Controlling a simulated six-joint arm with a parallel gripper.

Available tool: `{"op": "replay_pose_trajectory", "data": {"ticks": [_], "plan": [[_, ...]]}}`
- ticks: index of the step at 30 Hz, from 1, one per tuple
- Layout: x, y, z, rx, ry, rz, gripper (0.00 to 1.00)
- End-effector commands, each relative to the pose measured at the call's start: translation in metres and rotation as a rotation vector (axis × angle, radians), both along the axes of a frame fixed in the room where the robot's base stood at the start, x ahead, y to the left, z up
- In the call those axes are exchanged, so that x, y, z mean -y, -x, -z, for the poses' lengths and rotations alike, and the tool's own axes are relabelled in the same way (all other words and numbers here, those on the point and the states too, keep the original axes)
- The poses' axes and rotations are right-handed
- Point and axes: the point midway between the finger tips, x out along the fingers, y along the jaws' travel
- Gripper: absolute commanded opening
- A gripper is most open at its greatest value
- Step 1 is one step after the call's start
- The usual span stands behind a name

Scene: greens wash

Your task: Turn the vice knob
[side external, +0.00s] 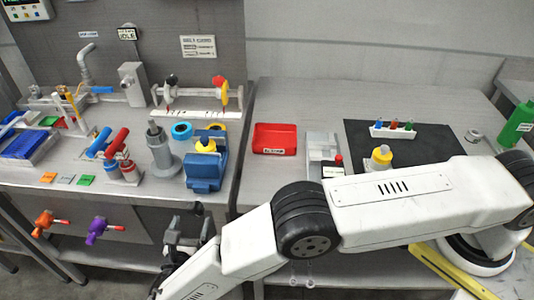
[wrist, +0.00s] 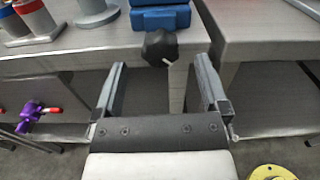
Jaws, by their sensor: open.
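The blue vice (side external: 206,168) sits at the front right edge of the left bench, with a yellow-topped item at its upper part. Its lower part shows at the top of the wrist view (wrist: 160,18). The dark vice knob (wrist: 160,47) sticks out from the front of the vice, with a small pale mark on it. My gripper (wrist: 160,64) is open, with one finger to each side of the knob's line and nothing held. The knob appears just beyond the fingertips; contact is not visible. In the side view my gripper (side external: 186,228) is low in front of the bench edge.
Purple (side external: 103,230) and orange (side external: 50,222) valve handles stick out from the bench front, left of my gripper. A grey post on a round base (side external: 162,155) stands left of the vice. A gap separates the two benches. A red tray (side external: 275,126) lies on the right bench.

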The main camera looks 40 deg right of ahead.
Motion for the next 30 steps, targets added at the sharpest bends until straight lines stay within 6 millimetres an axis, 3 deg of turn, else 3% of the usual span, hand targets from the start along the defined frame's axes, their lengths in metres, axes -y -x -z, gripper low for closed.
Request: {"op": "replay_pose_trajectory", "data": {"ticks": [2,30], "plan": [[-0.009,0.009,0.001,-0.001,0.001,-0.004,0.94],[-0.008,0.007,-0.122,0.002,-0.002,0.000,0.94]]}}
